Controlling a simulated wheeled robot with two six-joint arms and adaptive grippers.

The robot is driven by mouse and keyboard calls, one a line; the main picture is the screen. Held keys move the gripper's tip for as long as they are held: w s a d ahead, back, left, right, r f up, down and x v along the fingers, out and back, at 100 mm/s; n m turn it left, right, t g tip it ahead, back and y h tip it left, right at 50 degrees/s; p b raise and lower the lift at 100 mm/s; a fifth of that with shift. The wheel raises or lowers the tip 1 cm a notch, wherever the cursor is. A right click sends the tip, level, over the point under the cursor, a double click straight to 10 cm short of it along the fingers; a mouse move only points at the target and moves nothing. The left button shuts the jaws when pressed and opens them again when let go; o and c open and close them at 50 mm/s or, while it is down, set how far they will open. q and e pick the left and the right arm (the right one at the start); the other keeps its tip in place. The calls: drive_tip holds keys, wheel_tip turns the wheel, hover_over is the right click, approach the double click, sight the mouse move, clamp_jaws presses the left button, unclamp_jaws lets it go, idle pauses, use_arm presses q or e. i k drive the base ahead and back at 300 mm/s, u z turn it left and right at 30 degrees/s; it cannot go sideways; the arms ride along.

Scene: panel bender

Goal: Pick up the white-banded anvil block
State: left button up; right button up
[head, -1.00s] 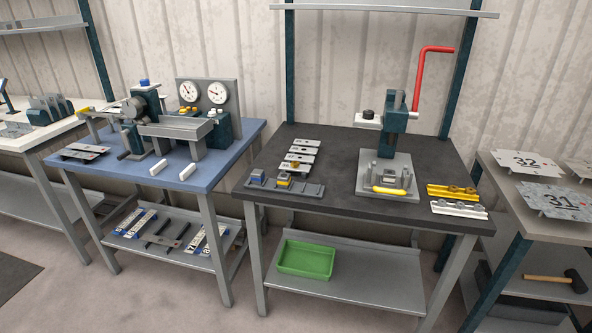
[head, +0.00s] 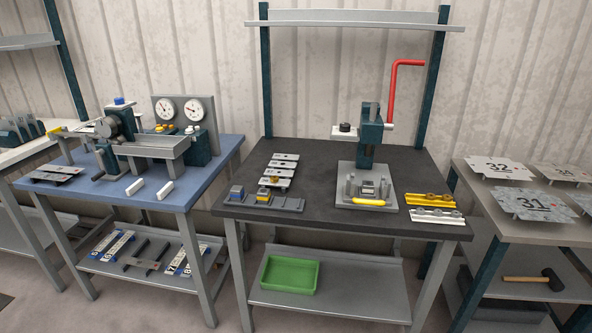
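On the dark table a grey rack (head: 290,204) at the front left holds a blue-marked block (head: 236,192) and a yellow-marked block (head: 265,193). The rack's right end looks empty. A small grey block (head: 368,187) sits in the base of the press (head: 372,135). It may be the white-banded anvil block, but its band is too small to make out. A yellow bar (head: 368,202) lies across the front of the press base. Neither of my grippers is in view.
Several metal plates (head: 283,168) lie behind the rack. A yellow rail (head: 430,200) and a white rail (head: 437,215) lie right of the press. The press has a red lever (head: 393,92). A green tray (head: 290,275) is on the lower shelf. The blue bench (head: 90,190) stands left.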

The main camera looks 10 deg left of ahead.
sight(368, 187)
drive_tip(key=z, duration=1.5)
drive_tip(key=i, duration=1.5)
drive_tip(key=u, duration=0.85)
